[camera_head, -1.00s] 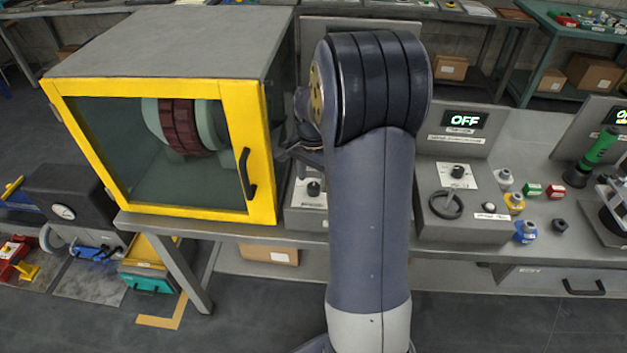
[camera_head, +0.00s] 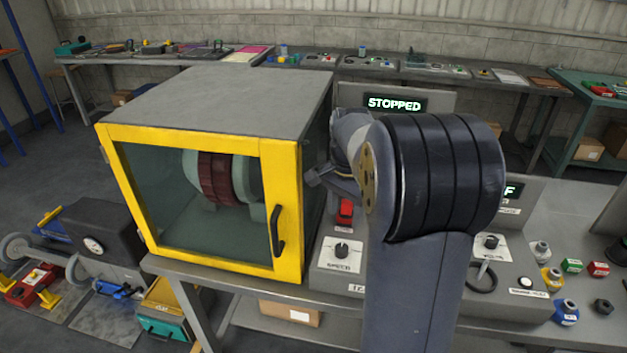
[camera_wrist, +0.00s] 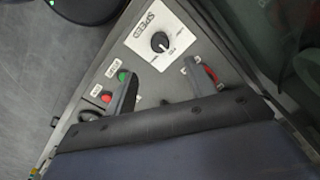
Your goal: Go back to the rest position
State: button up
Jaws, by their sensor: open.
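My gripper (camera_head: 320,178) shows in the head view at the right side of the yellow-framed cabinet, partly hidden behind my arm. In the wrist view my gripper (camera_wrist: 158,92) has its two dark fingers apart with nothing between them, over a grey control panel (camera_wrist: 150,75). The panel has a speed knob (camera_wrist: 160,42), a green button (camera_wrist: 124,76), a red button (camera_wrist: 107,97) and a red switch (camera_wrist: 210,73). In the head view the speed knob (camera_head: 341,250) and the red switch (camera_head: 345,211) show below my gripper. The display (camera_head: 395,104) reads STOPPED.
The cabinet (camera_head: 285,210) has a closed yellow-framed door with a black handle (camera_head: 277,231), close left of my gripper. Coloured connectors (camera_head: 565,311) stand on the bench at right. A long bench (camera_head: 300,62) runs along the back wall.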

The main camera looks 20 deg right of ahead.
aim_at(341, 246)
notch_tip(341, 246, down, 10)
jog(key=shift+f, duration=0.25)
dwell(0.4)
